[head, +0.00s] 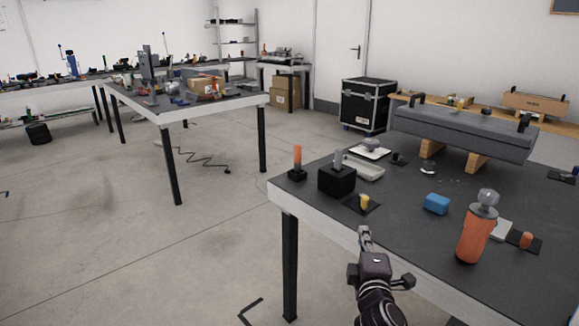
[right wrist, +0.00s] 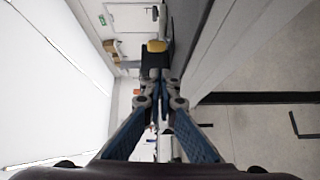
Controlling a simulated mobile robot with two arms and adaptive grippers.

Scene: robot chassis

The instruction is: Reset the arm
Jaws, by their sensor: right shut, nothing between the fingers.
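My right gripper (head: 365,238) shows in the head view at the front edge of the near dark-topped table (head: 400,215). Its arm comes up from the bottom of the picture. In the right wrist view its fingers (right wrist: 163,95) come together in the middle, shut, with nothing between them. The wrist picture is turned on its side, with the table's edge along the right. My left gripper is not in the head view.
The near table holds a black block (head: 337,181), a yellow piece (head: 364,201), a blue block (head: 437,204), an orange bottle (head: 474,238) and a grey beam (head: 465,133) on wooden supports. Another table (head: 185,108) stands at the back left. The floor (head: 150,235) between them is largely clear.

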